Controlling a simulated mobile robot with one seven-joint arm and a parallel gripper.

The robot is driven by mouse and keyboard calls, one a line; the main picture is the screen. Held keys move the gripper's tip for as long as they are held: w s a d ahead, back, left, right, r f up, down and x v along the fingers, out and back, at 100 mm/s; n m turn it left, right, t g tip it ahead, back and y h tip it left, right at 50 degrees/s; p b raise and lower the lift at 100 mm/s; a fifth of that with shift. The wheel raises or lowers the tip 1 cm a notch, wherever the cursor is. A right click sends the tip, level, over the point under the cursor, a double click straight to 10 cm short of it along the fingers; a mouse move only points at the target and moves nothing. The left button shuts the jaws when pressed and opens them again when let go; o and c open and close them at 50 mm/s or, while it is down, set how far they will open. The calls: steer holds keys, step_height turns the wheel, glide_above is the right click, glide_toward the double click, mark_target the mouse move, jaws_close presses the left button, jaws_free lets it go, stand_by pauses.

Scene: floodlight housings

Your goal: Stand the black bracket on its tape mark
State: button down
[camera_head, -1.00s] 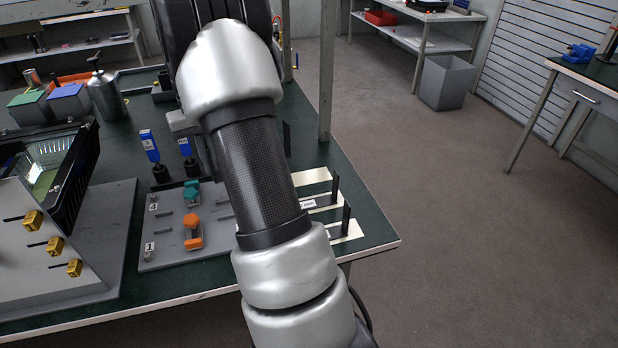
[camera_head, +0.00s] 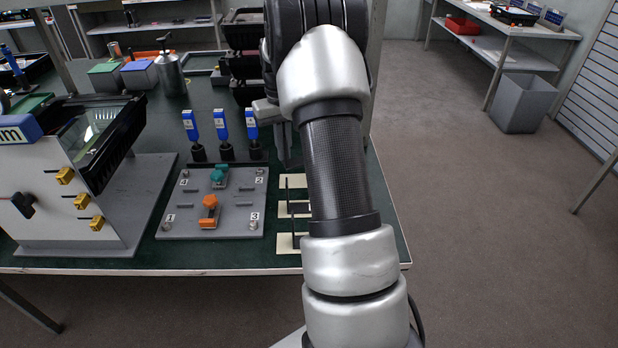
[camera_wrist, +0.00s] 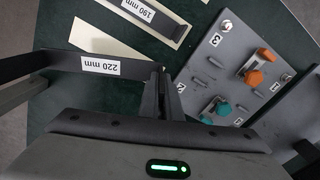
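A black bracket (camera_wrist: 60,62) with a white 220 mm label extends left from my gripper (camera_wrist: 167,82) in the wrist view. My gripper looks shut on its end and holds it above the bench. A bare cream tape mark (camera_wrist: 88,42) lies beyond the bracket, to its upper left; part of it is hidden. In the head view the cream marks stand right of the grey board, and the far mark (camera_head: 296,181) is partly covered by dark parts. My gripper (camera_head: 284,145) hangs over the bench behind my arm, its fingertips hard to make out.
Another cream mark (camera_wrist: 130,28) bears a 190 mm bracket. The grey board (camera_head: 178,222) with orange and teal clamps is close by. Blue-tagged tools (camera_head: 222,125) stand behind it. A floodlight housing (camera_head: 115,140) is at the left. The bench's right edge is near my arm.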

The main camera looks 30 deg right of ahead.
mark_target(285, 166)
step_height(285, 166, down, 9)
steer(key=shift+b, duration=0.85)
steer(key=c, duration=2.4)
jaws_free()
steer(key=shift+f, duration=0.15)
steer(key=o, duration=0.4)
